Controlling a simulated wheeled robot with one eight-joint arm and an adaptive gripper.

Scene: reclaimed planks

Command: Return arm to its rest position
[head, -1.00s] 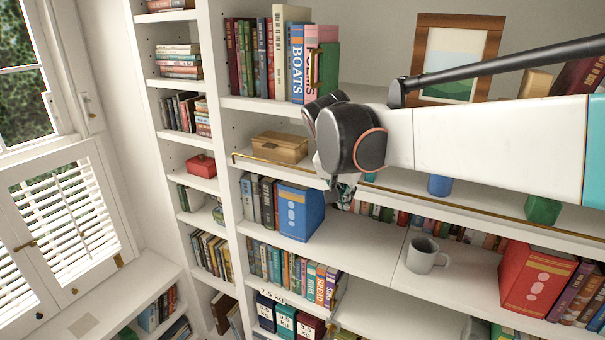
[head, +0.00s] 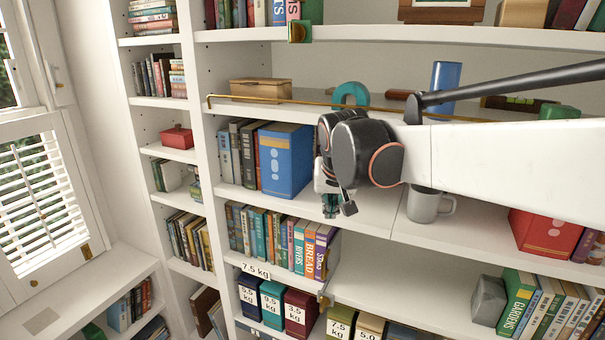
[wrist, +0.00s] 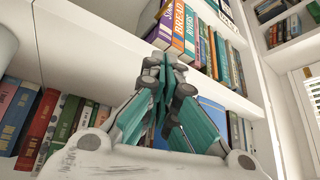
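My gripper (head: 333,207) hangs from the white arm in front of the bookcase, near the middle of the head view. Its fingers point down, just right of the blue binder (head: 288,160) and left of the grey mug (head: 430,205) in that picture. In the wrist view my gripper (wrist: 163,65) has its teal fingers drawn together. Nothing shows between them. The wrist view has a white shelf and book spines, including Bread and Rivers, beyond the fingertips. The arm hides part of the shelves behind it.
The white bookcase fills most of the head view. A red binder (head: 543,236) stands at right. Weight-labelled boxes (head: 272,303) are low down. A shuttered window (head: 40,200) is at left.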

